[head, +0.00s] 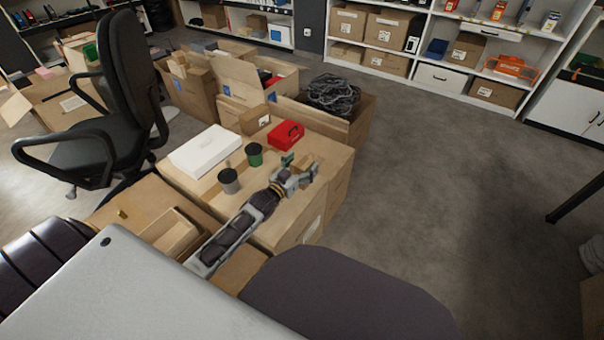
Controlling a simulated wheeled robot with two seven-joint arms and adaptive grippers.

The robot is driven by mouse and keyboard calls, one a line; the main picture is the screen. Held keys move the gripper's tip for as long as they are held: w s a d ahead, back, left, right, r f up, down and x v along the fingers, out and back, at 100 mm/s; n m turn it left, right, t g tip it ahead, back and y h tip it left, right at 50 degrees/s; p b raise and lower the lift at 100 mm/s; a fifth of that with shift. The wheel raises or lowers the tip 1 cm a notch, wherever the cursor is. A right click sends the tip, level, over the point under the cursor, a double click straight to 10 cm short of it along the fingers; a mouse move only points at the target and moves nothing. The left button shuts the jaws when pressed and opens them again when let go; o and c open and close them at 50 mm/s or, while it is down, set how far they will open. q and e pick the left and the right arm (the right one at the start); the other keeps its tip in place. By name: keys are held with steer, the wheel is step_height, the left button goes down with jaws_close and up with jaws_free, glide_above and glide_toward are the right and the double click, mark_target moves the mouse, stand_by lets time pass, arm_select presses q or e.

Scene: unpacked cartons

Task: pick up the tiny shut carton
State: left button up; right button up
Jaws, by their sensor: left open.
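A tiny brown carton (307,160) lies on top of the large closed cartons (325,165), near their right edge. My left gripper (302,168) is open right at it, with its fingers partly covering it. I cannot tell whether the fingers touch it. Another small shut carton (255,121) with a white label stands farther back, behind the red box. My right gripper is not in view.
Near my left gripper are a red box (286,135), a green-and-black cup (254,155), a grey cup (229,181) and a flat white box (205,150). Behind stands an open carton of dark cable (334,95).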

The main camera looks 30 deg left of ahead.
arm_select(q)
steer(key=c, duration=1.2)
steer(key=shift+c, duration=0.2)
steer(key=shift+r, duration=0.1)
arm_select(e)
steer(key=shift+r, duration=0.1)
